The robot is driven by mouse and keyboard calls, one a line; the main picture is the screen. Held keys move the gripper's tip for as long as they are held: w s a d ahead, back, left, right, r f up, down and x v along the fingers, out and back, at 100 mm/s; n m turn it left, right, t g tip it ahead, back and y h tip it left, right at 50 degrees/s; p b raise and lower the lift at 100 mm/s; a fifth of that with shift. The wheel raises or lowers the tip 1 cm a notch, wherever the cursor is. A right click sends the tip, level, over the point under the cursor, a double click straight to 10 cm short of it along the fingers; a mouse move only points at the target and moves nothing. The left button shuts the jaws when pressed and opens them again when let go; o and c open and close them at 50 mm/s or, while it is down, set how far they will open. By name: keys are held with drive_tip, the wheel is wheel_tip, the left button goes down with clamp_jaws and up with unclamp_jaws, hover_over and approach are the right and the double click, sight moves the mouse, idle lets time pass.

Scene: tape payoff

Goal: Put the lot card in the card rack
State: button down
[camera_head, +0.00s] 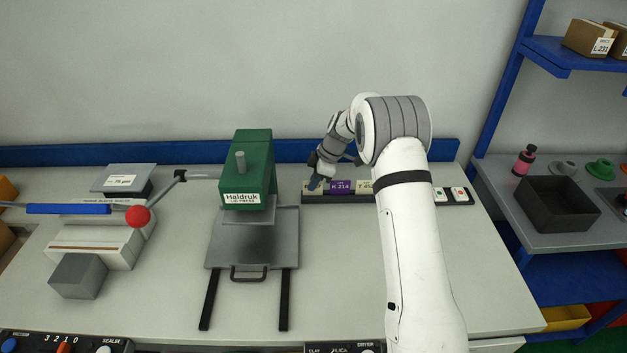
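The card rack (330,199) is a long dark strip at the back of the bench, with several cards standing in it. A purple card marked K 214 (340,187) stands in its left part. A pale card marked T 45 (364,186) is beside it, its right end hidden by my arm. Which card is the lot card I cannot tell for sure. My gripper (317,183) is at the left end of the rack, just left of the purple card and in front of a pale card. Its fingers are small and dark, and I cannot tell whether they hold anything.
A green Haldruk press (248,175) stands left of the rack. A side shelf holds a black bin (557,205). The bench front is mostly clear.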

drive_tip(key=c, duration=1.7)
unclamp_jaws()
drive_tip(key=shift+r, duration=0.25)
drive_tip(key=b+v, duration=0.2)
drive_tip(key=v, duration=0.9)
drive_tip(key=s+d+r+m+h, duration=0.1)
drive_tip(key=s+d+r+m, duration=0.35)
drive_tip(key=s+r, duration=0.45)
drive_tip(key=s+d+m+t+h, duration=0.1)
drive_tip(key=s+m, duration=0.5)
drive_tip(key=s, duration=0.9)
drive_tip(key=s+d+f+m+t+h, duration=0.1)
drive_tip(key=s+d+m, duration=0.3)
drive_tip(key=s, duration=1.2)
drive_tip(key=m+t+h, duration=0.1)
drive_tip(key=m, duration=0.2)
drive_tip(key=shift+s+d, duration=0.3)
